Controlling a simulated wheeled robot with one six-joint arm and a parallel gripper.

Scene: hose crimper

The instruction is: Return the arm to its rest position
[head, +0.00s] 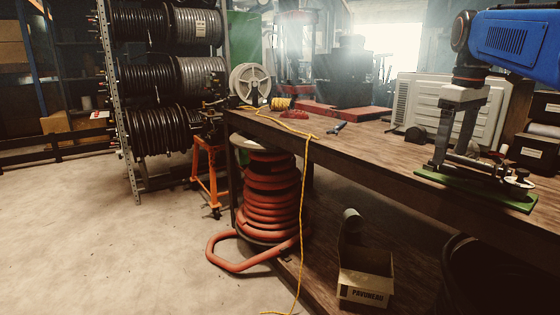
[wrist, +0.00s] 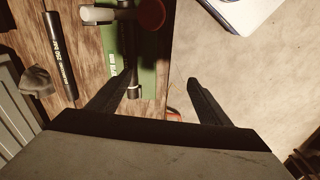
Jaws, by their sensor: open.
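My gripper (head: 449,157) hangs from my blue arm at the right of the head view, pointing down in front of the green-based crimper (head: 500,195). In the wrist view my gripper (wrist: 163,80) has its two dark fingers spread wide, with nothing between them. The left finger overlaps the green base (wrist: 146,50) and a dark rod-like part on it. The right finger is over pale floor beyond the bench edge. Whether the fingers touch the crimper cannot be told.
The wooden workbench (head: 385,150) runs across the right, with a pale panelled case (head: 485,110) behind my gripper. A yellow cord (head: 304,200) hangs over its edge near coiled red hose (head: 270,200). A cardboard box (head: 366,280) sits below. The left floor is open.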

